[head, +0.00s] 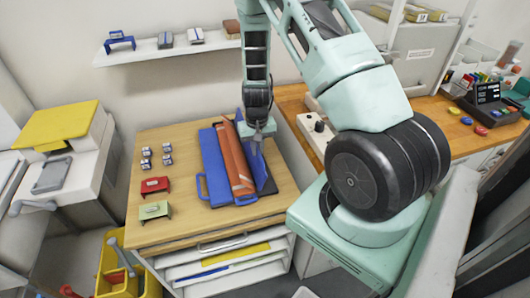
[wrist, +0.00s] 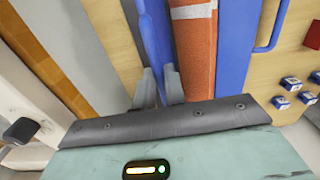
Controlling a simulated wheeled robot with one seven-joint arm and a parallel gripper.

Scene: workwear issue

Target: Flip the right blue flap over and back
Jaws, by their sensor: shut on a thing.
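The right blue flap (head: 263,176) stands raised along the right side of the orange folded cloth (head: 239,165). My gripper (head: 260,137) is above the cloth's right side and shut on this flap near its far end. In the wrist view my fingers (wrist: 162,85) pinch the flap (wrist: 155,38), which is seen nearly edge-on, beside the orange cloth (wrist: 194,50). The left blue flap (head: 211,165) lies flat to the left of the cloth, with a blue loop handle (head: 201,187) at its outer edge. The handle also shows in the wrist view (wrist: 272,28).
The wooden tabletop (head: 180,229) carries several small blocks (head: 146,158), a red piece (head: 155,185) and a green piece (head: 155,210) on the left. A wall shelf (head: 165,51) hangs behind. A white box with a black knob (head: 317,130) stands to the right.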

